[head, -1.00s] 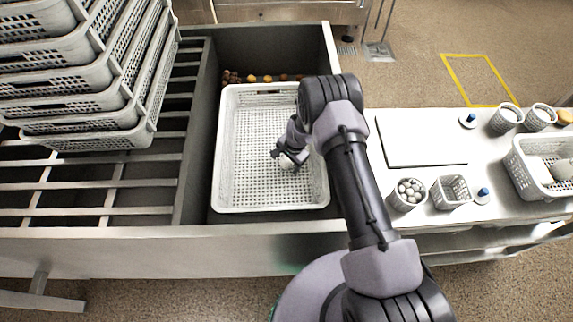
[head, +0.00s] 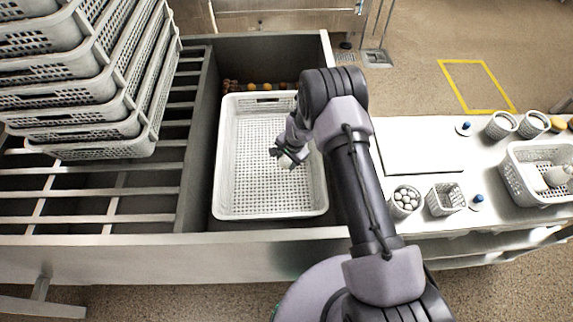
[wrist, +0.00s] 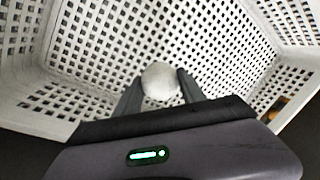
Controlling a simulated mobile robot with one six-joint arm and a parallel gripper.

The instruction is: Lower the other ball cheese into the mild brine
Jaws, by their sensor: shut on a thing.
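My gripper (head: 287,157) is shut on a white ball cheese (wrist: 160,82), which sits between the two dark fingers in the wrist view. In the head view the gripper hangs inside a large white perforated basket (head: 222,170), and the ball is mostly hidden there. The basket's walls and floor surround the ball in the wrist view. I cannot tell how high the ball is above the basket floor. No container can be made out as the mild brine.
The basket stands in a dark sink (head: 205,120); small brown and yellow things lie behind it. A tall stack of grey baskets (head: 95,110) is at left. On the right counter are a pot of white balls (head: 405,202), a small basket (head: 446,199) and a larger basket (head: 512,180).

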